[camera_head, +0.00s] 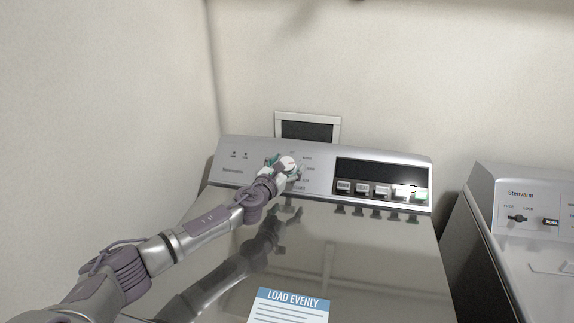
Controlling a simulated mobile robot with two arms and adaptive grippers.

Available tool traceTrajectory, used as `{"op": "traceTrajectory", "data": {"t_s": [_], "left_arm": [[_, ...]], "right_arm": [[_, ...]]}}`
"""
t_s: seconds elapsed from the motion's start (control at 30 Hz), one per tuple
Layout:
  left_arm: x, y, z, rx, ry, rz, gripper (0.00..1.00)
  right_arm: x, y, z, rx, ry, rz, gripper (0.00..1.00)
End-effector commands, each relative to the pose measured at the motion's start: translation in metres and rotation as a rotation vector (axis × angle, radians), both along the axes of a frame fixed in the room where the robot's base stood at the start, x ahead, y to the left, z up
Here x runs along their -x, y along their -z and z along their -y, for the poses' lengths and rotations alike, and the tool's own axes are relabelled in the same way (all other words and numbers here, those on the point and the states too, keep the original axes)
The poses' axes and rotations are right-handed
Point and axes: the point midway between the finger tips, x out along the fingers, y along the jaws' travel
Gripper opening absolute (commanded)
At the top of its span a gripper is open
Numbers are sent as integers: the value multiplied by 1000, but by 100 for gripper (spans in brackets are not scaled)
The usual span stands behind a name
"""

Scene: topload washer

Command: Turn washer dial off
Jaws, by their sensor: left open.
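My left arm reaches up from the lower left across the lid. My left gripper (285,165) is at the dial, with its greenish fingers on either side of it. The fingers look spread around the knob; whether they touch it cannot be made out. The gripper hides the lower part of the dial and some of its markings. My right gripper is not in view.
The panel's right side has a dark display with several buttons (381,191). The shiny lid (370,260) carries a "LOAD EVENLY" label (291,306) and reflects my arm. A second machine (530,215) stands to the right across a narrow gap. A wall (420,80) is close behind.

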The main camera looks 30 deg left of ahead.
Motion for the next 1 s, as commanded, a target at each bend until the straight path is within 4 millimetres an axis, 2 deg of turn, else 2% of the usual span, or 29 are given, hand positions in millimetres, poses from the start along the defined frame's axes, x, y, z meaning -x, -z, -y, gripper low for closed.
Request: {"op": "traceTrajectory", "data": {"t_s": [0.13, 0.17, 0.5, 0.77, 1.0], "left_arm": [[0, 0, 0, 0, 0, 0, 81], [0, 0, 0, 0, 0, 0, 77], [0, 0, 0, 0, 0, 0, 21], [0, 0, 0, 16, -19, 3, 20], [0, -1, 1, 89, -108, 22, 20]], "right_arm": [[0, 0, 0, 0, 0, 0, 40], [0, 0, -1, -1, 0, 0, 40], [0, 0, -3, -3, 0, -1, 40], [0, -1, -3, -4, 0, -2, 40], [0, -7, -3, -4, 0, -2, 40]]}}
